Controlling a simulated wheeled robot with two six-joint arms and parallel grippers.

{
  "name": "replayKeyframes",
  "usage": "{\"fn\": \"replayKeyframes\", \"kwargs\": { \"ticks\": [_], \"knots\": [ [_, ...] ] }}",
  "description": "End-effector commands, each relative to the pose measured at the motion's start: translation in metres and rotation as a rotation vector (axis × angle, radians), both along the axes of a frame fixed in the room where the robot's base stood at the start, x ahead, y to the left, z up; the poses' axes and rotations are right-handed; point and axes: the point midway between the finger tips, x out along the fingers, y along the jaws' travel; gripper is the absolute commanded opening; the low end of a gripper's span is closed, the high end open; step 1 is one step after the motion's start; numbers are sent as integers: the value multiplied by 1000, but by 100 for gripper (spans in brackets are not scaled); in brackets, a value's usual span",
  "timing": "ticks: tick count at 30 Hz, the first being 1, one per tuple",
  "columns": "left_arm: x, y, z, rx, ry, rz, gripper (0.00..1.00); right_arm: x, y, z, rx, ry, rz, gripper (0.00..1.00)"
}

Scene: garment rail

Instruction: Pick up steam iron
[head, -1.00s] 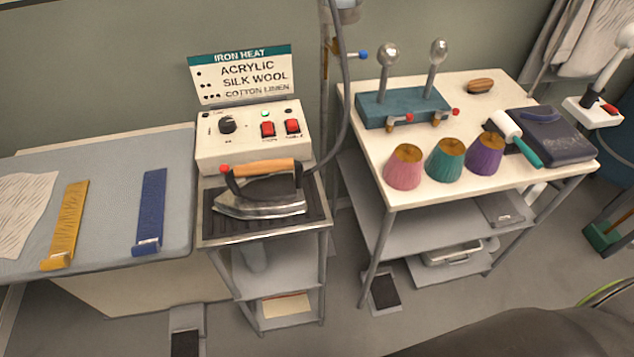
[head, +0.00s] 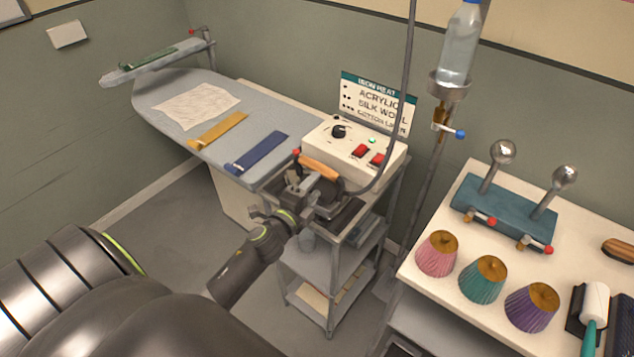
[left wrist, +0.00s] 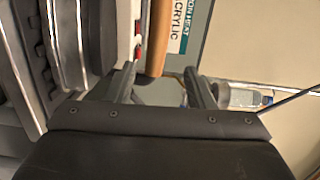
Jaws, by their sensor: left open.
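The steam iron has an orange wooden handle (head: 320,171) and a dark body, and sits on the small metal stand in the head view. My left gripper (head: 308,187) is at the iron's near side, just below the handle, and hides much of the body. In the left wrist view the fingers (left wrist: 161,72) are spread apart, with the handle (left wrist: 157,40) just ahead of the gap between them. The iron's metal body (left wrist: 75,50) fills the left of that view. I cannot tell whether a finger touches the iron. My right gripper is not in view.
A control box (head: 355,147) with red switches stands behind the iron. A hose runs up from the iron. The ironing board (head: 190,90) is at left, with yellow and blue straps. A table (head: 470,180) with three coloured cones and a teal fixture is at right.

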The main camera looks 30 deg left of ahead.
Motion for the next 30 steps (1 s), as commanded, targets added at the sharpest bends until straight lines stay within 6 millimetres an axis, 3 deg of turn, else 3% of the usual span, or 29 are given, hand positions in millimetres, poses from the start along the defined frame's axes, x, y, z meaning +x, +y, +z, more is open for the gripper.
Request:
{"fn": "replayKeyframes", "kwargs": {
  "ticks": [1, 3, 7, 12, 15, 20, 24, 30],
  "knots": [
    [13, -12, 25, 122, -65, -78, 49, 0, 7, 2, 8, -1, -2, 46],
    [26, -31, 52, 296, -149, -189, 49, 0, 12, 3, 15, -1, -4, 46],
    [42, -70, 92, 646, -297, -398, 49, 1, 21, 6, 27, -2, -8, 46],
    [50, -115, 118, 1167, -468, -702, 49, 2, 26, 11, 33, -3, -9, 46],
    [52, -124, 118, 1474, -530, -886, 49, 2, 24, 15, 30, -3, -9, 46],
    [56, -107, 113, 1927, -546, -1202, 49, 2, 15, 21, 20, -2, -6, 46],
    [58, -63, 118, 2242, -454, -1501, 49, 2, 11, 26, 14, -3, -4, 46],
    [53, 4, 145, 2456, -222, -1873, 49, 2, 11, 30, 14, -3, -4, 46]
  ]
}}
